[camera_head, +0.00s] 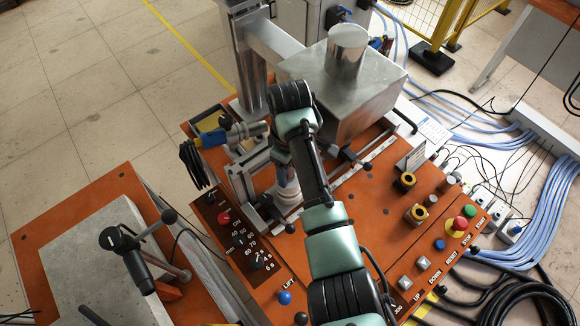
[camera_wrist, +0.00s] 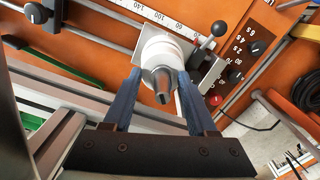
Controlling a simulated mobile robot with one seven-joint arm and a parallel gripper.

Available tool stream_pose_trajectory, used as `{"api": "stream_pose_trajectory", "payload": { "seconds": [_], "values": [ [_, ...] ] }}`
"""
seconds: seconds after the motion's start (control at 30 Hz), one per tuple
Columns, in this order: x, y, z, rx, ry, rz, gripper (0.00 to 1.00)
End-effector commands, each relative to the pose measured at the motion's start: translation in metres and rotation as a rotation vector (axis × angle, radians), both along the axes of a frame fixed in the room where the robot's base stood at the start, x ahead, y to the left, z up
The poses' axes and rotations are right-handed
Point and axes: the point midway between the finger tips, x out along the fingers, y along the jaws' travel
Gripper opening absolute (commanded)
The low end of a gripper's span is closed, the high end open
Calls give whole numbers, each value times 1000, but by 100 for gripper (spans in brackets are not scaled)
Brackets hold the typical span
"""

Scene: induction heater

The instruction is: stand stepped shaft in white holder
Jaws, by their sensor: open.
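In the wrist view the grey metal stepped shaft (camera_wrist: 162,82) stands end-on in the white holder (camera_wrist: 153,45), its narrower end toward the camera. My gripper (camera_wrist: 158,76) is open, with one blue finger on each side of the shaft. A gap shows between the shaft and each finger, so it looks ungripped. In the head view the white round holder (camera_head: 289,197) sits on the orange machine top, below my gripper (camera_head: 285,176). My wrist and arm hide much of the shaft there. How deep the shaft sits in the holder cannot be told.
A large steel box with a cylinder (camera_head: 346,52) on top stands behind my arm. A black ball-ended lever (camera_wrist: 218,29) stands close to the holder. Buttons and knobs cover the front panel.

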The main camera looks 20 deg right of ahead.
Motion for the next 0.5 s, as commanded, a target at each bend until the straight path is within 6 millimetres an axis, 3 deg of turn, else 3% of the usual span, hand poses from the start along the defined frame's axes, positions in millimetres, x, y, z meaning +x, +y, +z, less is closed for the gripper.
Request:
{"api": "stream_pose_trajectory", "payload": {
  "seconds": [0.07, 0.23, 0.5],
  "values": [
    [-5, 4, -6, 8, 19, 4, 71],
    [-3, 3, 10, 6, 13, 4, 71],
    [0, 1, 74, 0, -1, 3, 71]
  ]
}}
